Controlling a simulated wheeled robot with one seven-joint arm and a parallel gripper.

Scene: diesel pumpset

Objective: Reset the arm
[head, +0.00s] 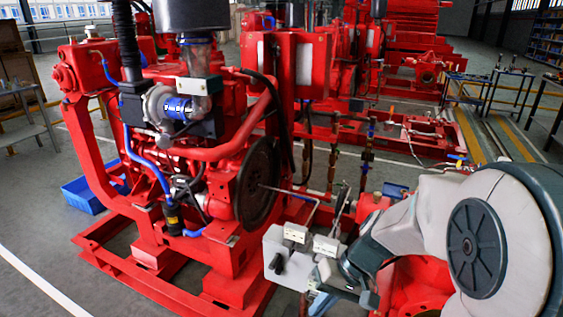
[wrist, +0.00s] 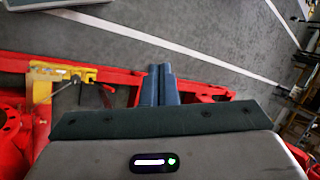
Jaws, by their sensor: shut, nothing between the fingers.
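My arm (head: 430,225) reaches in from the right side of the head view, bent down toward the red pumpset (head: 240,165). My gripper (wrist: 160,68) shows in the wrist view as two blue-grey fingers side by side, closed together with nothing between them. The fingers point over a red frame rail (wrist: 210,92) and the grey floor. In the head view the arm's end is low, near the picture's bottom edge, and the fingertips are hard to make out there. I cannot tell how close the fingers are to the rail.
A light grey box with a dark knob (head: 283,256) stands just left of the arm's end. A yellow bracket (wrist: 62,80) sits on the frame in the wrist view. A blue bin (head: 84,194) lies at left. Grey floor (head: 30,250) is open at left.

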